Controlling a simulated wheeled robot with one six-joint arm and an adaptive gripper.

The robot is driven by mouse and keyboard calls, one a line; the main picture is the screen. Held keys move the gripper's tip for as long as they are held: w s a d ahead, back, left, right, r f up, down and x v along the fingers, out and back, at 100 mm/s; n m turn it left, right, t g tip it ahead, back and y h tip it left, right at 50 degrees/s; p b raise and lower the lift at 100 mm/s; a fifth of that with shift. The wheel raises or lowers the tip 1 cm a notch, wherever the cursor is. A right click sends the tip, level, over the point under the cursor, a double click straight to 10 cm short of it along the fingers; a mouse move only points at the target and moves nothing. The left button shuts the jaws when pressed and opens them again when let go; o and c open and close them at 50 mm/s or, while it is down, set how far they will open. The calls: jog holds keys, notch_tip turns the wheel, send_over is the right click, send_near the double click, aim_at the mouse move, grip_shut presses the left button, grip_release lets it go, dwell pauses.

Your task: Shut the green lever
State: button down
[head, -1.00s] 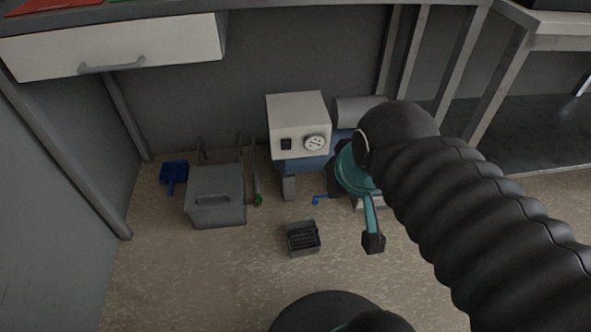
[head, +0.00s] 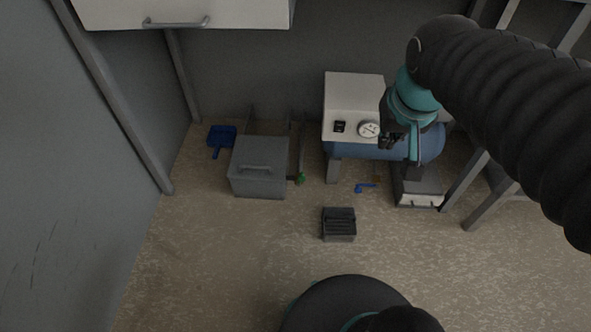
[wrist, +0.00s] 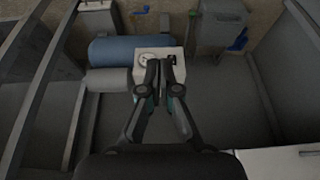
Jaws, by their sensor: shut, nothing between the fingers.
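The green lever is a small green piece (head: 301,178) low at the back, just right of the grey lidded box (head: 259,168). It is small and its position is hard to read; a green speck beside the box also shows in the wrist view (wrist: 193,13). My gripper (head: 387,141) is shut and empty, raised in front of the compressor's white box and gauge in the head view. It is well to the right of the green lever and apart from it. In the wrist view, my gripper's fingers (wrist: 160,66) overlap the white box.
The compressor has a white box (head: 352,91) and a blue tank (head: 431,143). A blue lever (head: 366,187) lies low before it. A small dark crate (head: 339,225) and a blue dustpan (head: 222,136) are on the floor. A white drawer (head: 185,14) overhangs at left. Front floor is mostly clear.

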jog(key=w+a+f+g+b, duration=0.1)
jog(key=w+a+f, duration=0.25)
jog(key=w, duration=0.25)
jog(key=w+a+f+g+h, duration=0.1)
jog(key=w+a+f, duration=0.25)
jog(key=w, duration=0.35)
jog(key=w+a+f+g+b, duration=0.1)
jog(key=w+a+f+g, duration=0.1)
jog(key=w+f, duration=0.35)
jog(key=w+a+f+m+h, duration=0.1)
jog(key=w+a+f+m, duration=0.2)
jog(key=f, duration=0.5)
jog(key=w+a+f+m+g+h+b, duration=0.1)
jog(key=w+a+f+m, duration=0.2)
jog(key=w+a+f, duration=0.3)
jog(key=w+a+f+m+h+b, duration=0.1)
jog(key=w+a+f+m, duration=0.2)
jog(key=f, duration=0.9)
jog(key=w+a, duration=0.2)
jog(key=w, duration=0.2)
jog(key=shift+w+f, duration=0.2)
jog(key=shift+w, duration=0.1)
jog(key=s+d+f, duration=0.4)
jog(key=d+f, duration=0.2)
jog(key=f, duration=0.4)
jog(key=shift+f, duration=0.4)
